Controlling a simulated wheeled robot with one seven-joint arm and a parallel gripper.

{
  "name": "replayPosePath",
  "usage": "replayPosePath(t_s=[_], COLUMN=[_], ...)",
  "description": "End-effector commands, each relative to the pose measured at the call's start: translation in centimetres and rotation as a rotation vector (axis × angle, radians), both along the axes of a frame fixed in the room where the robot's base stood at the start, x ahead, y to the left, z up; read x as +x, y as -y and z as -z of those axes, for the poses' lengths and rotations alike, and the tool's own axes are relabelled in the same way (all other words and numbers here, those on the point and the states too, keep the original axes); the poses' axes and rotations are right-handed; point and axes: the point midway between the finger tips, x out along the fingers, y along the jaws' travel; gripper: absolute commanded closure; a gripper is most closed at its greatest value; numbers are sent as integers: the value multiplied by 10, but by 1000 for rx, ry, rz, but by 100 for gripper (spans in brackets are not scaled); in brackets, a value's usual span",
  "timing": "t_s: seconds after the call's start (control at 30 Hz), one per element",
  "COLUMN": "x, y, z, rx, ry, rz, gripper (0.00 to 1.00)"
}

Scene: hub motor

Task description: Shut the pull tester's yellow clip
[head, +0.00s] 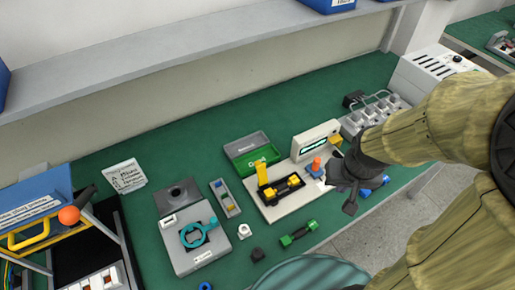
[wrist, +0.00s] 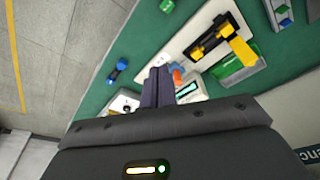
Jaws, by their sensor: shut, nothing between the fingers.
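The pull tester has a pale base plate (head: 295,200) and a display box (head: 316,140) with a lit screen. Its yellow clip (head: 262,174) stands upright at the left end of a black cradle (head: 281,190), so it looks open. In the wrist view the yellow clip (wrist: 242,50) sticks out beside the cradle (wrist: 208,44). My gripper (head: 328,183) is shut and empty. It is at the right end of the tester, close to an orange knob (head: 316,164) and apart from the clip. In the wrist view my fingers (wrist: 159,84) show beside the orange knob (wrist: 178,76).
A green-and-grey tray (head: 252,152) lies behind the tester. A green-ended part (head: 298,233) lies in front, and a grey fixture with a teal ring (head: 197,238) is at left. A row of sockets (head: 375,113) stands at the back right. Green mat between them is clear.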

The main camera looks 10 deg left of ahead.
Motion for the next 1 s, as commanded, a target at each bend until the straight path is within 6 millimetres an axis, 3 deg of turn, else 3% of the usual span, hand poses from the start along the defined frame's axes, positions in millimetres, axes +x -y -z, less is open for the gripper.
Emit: replayPosePath(t_s=[0.27, 0.47, 0.67, 0.8, 1.0], x=[1, 27, 88, 128, 168], y=[0, -15, -60, -106, -180], z=[-1, -10, -18, -13, 6], rx=[0, -4, -17, -29, -49], ry=[0, -14, -44, -65, -94], rz=[-1, -46, -159, -247, -368], gripper=[100, 100, 100, 100, 100])
